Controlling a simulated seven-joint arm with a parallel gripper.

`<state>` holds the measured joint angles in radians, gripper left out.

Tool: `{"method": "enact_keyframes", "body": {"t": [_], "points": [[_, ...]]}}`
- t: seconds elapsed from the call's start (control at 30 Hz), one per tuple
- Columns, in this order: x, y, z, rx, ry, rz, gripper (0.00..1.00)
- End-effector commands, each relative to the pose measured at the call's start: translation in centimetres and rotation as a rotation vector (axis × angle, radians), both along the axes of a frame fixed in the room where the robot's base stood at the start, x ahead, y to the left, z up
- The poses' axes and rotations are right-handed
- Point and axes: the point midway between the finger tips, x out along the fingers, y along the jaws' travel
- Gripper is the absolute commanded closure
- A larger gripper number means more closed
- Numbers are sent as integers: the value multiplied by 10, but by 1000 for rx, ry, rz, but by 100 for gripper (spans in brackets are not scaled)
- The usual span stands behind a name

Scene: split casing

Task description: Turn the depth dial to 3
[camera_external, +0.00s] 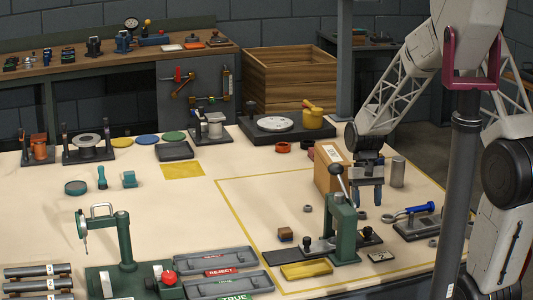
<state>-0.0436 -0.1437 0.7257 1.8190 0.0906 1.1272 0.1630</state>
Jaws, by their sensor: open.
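No part carries a readable "depth" label, and no number setting can be read at this size. A round white dial face (275,124) lies on a dark base at the back, beside a yellow pot. A red knob (169,277) sits on the green stand's base at the front left. A green lever press (343,230) stands at the front right with its lever tilted up. My gripper (366,199) is open and empty, pointing down just behind and right of the press. The press's lever stands near it in the picture.
A cardboard box (331,168) stands close left of my gripper, and a grey cylinder (398,172) right of it. A blue-handled tool (418,210) lies at the right. Reject and true trays (216,261) lie in front.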

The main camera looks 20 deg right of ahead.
Motion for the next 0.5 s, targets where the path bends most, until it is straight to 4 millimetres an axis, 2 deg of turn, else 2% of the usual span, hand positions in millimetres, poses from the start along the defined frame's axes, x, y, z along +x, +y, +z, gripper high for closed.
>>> {"method": "enact_keyframes", "body": {"t": [0.27, 0.5], "points": [[-1, 0, -1, 0, 0, 1, 45], [-6, 1, -15, 1, 2, 1, 45]]}}
